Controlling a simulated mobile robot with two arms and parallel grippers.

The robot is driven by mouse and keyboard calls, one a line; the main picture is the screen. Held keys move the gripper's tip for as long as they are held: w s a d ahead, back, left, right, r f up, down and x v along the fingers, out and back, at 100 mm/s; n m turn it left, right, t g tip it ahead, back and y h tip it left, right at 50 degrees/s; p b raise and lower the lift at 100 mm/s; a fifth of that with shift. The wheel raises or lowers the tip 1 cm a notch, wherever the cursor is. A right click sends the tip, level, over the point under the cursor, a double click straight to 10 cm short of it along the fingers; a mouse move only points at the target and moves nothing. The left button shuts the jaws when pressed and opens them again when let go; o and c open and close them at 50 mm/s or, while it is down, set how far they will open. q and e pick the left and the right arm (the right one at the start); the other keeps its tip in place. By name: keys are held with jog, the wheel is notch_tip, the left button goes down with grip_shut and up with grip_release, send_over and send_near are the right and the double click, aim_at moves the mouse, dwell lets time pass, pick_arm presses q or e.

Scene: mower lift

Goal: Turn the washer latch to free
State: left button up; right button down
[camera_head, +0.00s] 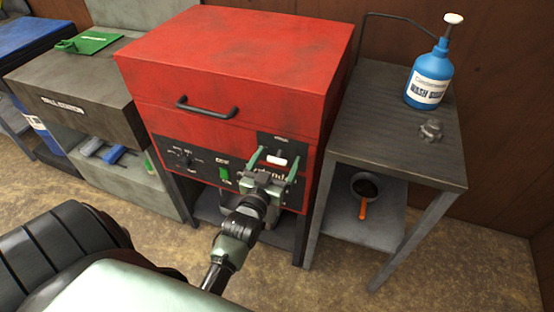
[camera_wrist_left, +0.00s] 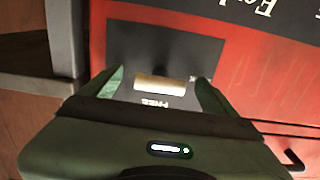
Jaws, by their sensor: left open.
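The red washer (camera_head: 235,55) stands in the middle of the head view, with its lid down. Its latch (camera_head: 277,160) is a short pale bar on a dark plate at the right of the black front panel. The bar lies roughly level. My left gripper (camera_head: 272,158) is open in front of it, a green finger at either side. In the left wrist view the latch (camera_wrist_left: 160,85) sits between the spread fingers (camera_wrist_left: 160,84), with gaps visible on both sides. The word FREE shows upside down near the bar. Whether the fingers touch the plate is unclear. My right gripper is not in view.
A black lid handle (camera_head: 207,108) and a green switch (camera_head: 224,173) are on the washer's front. At right, a grey metal stand (camera_head: 400,130) holds a blue pump bottle (camera_head: 430,75). A grey bench (camera_head: 80,85) stands at left. Brown floor is open in front.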

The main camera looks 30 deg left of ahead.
pick_arm(q)
jog(key=shift+c, duration=0.3)
jog(key=c, duration=1.3)
